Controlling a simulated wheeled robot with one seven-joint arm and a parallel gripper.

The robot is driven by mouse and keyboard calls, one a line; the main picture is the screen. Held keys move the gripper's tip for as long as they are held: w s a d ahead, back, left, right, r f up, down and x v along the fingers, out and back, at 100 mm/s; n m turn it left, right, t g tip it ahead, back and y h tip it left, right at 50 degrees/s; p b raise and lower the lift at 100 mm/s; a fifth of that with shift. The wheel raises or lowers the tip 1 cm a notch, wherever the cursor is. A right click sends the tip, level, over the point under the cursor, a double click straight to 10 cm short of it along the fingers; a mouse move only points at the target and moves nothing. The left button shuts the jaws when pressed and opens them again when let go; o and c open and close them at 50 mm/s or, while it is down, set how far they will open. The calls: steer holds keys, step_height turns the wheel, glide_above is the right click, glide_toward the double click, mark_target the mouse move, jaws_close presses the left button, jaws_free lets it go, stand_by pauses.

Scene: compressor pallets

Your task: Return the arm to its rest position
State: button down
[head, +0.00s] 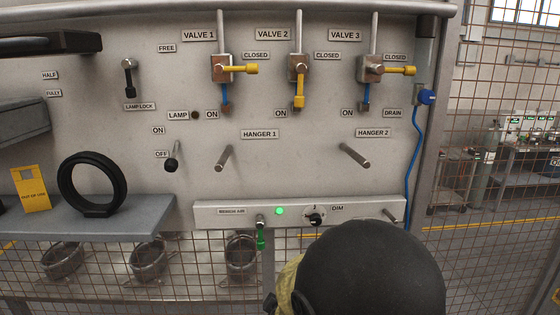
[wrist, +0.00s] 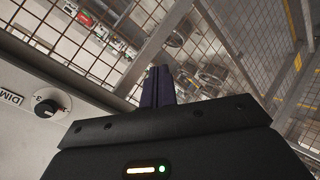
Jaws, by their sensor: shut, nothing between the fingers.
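My gripper (wrist: 158,86) shows in the wrist view with its two dark fingers together and nothing between them. It points past the panel's edge toward the wire mesh. The dark round part of my own arm fills the bottom centre of the head view and hides what lies behind it. The fingers cannot be made out in the head view. The dim knob (head: 315,217) is just above my arm in the head view. In the wrist view the dim knob (wrist: 48,109) is left of the gripper, apart from it.
The panel has valve 1 (head: 238,69), valve 2 (head: 299,85) and valve 3 (head: 385,70) with yellow handles, plus two hanger pegs (head: 223,158) (head: 354,155). A shelf (head: 130,220) at left holds a black ring (head: 92,184) and a yellow tag (head: 31,188). Mesh (head: 480,180) stands at right.

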steer(key=s+d+f+m+g, duration=0.2)
steer(key=s+d+m+g, duration=0.2)
steer(key=s+d+m, duration=0.2)
steer(key=s+d+f+m+g+h+b, duration=0.1)
steer(key=s+d+f+m+g, duration=0.1)
steer(key=s+d+m+g, duration=0.3)
steer(key=s+d+m, duration=0.1)
steer(key=s+d, duration=0.3)
steer(key=shift+f, duration=0.3)
steer(key=shift+s, duration=0.1)
